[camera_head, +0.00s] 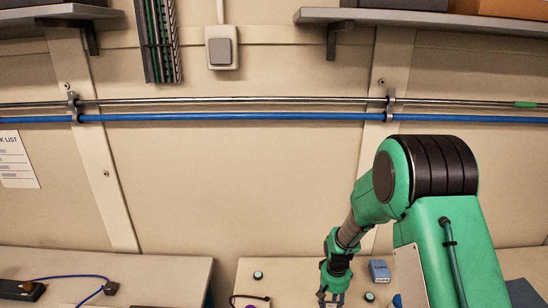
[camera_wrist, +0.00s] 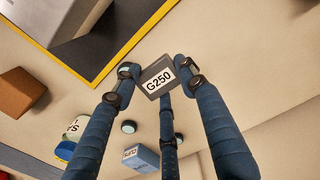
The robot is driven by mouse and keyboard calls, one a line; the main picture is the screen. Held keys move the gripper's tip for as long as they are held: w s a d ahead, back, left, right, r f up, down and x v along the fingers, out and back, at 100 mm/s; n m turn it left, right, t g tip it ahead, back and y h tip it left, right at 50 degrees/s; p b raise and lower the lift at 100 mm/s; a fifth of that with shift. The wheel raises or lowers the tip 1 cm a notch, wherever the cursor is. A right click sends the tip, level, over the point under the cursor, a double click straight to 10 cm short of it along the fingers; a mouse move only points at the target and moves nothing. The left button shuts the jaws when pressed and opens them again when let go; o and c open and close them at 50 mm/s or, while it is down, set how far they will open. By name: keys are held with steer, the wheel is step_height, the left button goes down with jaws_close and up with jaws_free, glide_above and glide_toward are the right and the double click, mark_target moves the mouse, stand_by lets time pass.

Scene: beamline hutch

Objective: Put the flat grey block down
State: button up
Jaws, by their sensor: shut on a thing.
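The flat grey block (camera_wrist: 150,72), labelled G250, is between the fingertips of my gripper (camera_wrist: 158,74) in the wrist view. My gripper's blue fingers are shut on it. The block appears held over the pale table top (camera_wrist: 235,75); its height above it is hard to tell. In the head view my gripper (camera_head: 333,298) is at the bottom edge, partly cut off, and the block cannot be made out clearly there.
A dark mat with a yellow border (camera_wrist: 137,44) bears a grey box (camera_wrist: 78,20). A brown block (camera_wrist: 20,92), a labelled tub (camera_wrist: 75,130), a round disc (camera_wrist: 128,127) and a blue box (camera_wrist: 141,157) stand nearby. Bare table lies right of the block.

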mark_target(332, 306)
steer(key=shift+r, duration=0.1)
stand_by(0.3)
steer(key=shift+r, duration=0.65)
step_height(332, 306, up, 5)
steer(key=shift+d+f, duration=0.1)
steer(key=s+d, duration=0.4)
steer(key=d, duration=0.6)
steer(key=s+d+n+g, duration=0.1)
steer(key=s+d, duration=0.2)
steer(key=d, duration=0.7)
steer(key=s+d, duration=0.4)
steer(key=d, duration=0.6)
steer(key=shift+w+a+f, duration=0.15)
steer(key=shift+f, duration=1.2)
steer(key=shift+w+a+f, duration=0.1)
steer(key=shift+f, duration=1.2)
